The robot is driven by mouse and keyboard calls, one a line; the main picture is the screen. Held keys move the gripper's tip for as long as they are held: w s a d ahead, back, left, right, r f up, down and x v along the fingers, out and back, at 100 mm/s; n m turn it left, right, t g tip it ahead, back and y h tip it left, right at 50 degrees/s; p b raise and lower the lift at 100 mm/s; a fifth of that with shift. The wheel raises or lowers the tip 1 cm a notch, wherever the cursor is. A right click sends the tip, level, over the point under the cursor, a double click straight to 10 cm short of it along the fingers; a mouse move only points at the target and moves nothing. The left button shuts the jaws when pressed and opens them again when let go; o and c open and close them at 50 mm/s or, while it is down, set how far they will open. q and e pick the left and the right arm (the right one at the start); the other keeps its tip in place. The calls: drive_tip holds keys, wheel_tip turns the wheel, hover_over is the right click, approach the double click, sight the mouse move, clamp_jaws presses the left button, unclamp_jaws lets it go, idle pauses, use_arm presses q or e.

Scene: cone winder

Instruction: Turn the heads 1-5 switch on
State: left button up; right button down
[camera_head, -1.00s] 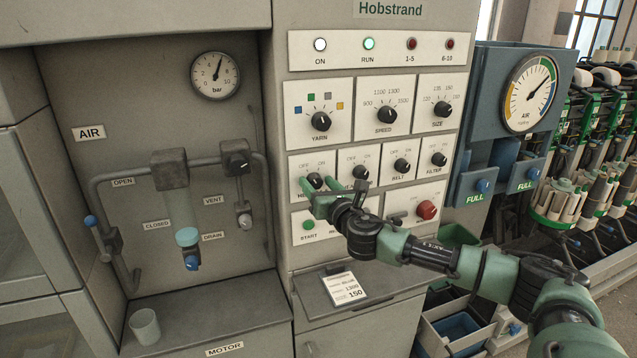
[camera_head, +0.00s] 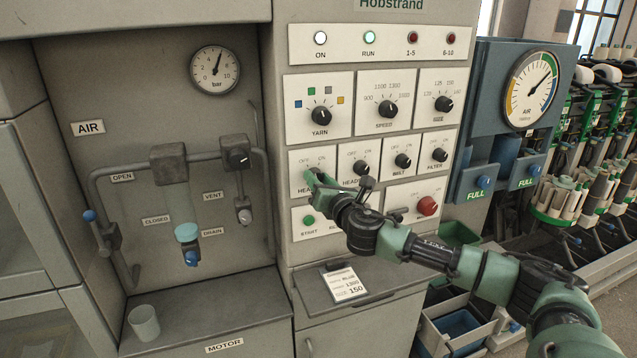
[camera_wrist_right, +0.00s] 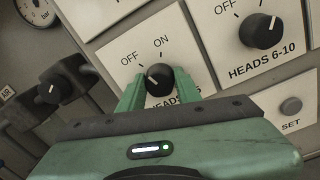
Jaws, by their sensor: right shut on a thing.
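The heads 1-5 switch is a black round knob (camera_wrist_right: 159,79) on a white plate, with OFF and ON printed above it. In the right wrist view its white mark appears to point toward the OFF side. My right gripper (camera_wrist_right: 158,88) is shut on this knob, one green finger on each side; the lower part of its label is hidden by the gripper. In the head view the right gripper (camera_head: 314,180) covers most of the knob. The red 1-5 lamp (camera_head: 411,38) looks dark. My left gripper is not in view.
The heads 6-10 knob (camera_wrist_right: 260,31) is just to the right, with belt (camera_head: 403,160) and filter (camera_head: 439,155) knobs beyond. The green start button (camera_head: 308,220) is close below. A red button (camera_head: 427,206) is at lower right. A shelf with a card (camera_head: 344,283) juts out below.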

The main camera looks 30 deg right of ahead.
drive_tip(key=shift+f+m+b, duration=0.2)
drive_tip(key=shift+m+b, duration=1.5)
drive_tip(key=shift+m, duration=3.3)
drive_tip(key=c, duration=1)
unclamp_jaws()
drive_tip(key=s+a+b, duration=0.1)
drive_tip(key=s+b, duration=0.2)
drive_tip(key=s, duration=0.4)
drive_tip(key=shift+s+a+f, duration=0.15)
drive_tip(key=shift+s+a, duration=0.15)
drive_tip(key=shift+s, duration=0.1)
